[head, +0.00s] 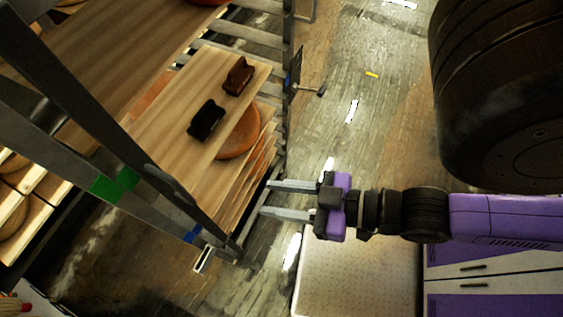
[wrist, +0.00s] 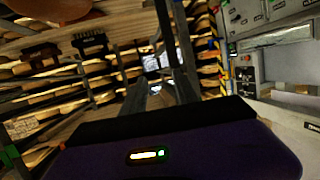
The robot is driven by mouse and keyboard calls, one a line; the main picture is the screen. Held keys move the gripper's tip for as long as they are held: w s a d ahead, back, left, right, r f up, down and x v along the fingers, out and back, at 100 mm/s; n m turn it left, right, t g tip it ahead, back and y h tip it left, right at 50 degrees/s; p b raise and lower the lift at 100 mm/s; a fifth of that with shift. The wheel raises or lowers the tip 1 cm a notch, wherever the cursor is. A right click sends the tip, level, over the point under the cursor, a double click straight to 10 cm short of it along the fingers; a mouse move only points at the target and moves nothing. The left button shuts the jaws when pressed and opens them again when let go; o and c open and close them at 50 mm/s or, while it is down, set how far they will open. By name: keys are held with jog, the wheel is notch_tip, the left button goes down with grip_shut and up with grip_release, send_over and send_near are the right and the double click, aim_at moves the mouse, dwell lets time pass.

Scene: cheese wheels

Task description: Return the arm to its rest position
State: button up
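My purple and black gripper (head: 290,200) is in the middle of the head view, at the end of my arm, which comes in from the right. Its two grey fingers point left and stand apart with nothing between them. The fingertips appear close to the right edge of the shelf rack in the picture; I cannot tell whether they touch it. In the wrist view the two fingers (wrist: 166,92) also stand apart, with an aisle between shelves beyond them.
A wooden shelf board (head: 160,115) bears a dark brush-like block (head: 206,120), a brown one (head: 238,76) and an orange cheese wheel (head: 240,135). Grey rack posts (head: 110,150) stand at left. A white-topped cabinet (head: 358,270) is below my arm. Floor (head: 350,120) shows beyond the gripper.

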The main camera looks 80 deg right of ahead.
jog(key=shift+s+a+r+n, duration=0.25)
jog(key=shift+s+r+n, duration=0.1)
jog(key=shift+r, duration=0.25)
notch_tip(320, 180, down, 2)
jog(key=shift+f+b, duration=0.2)
jog(key=shift+b, duration=1)
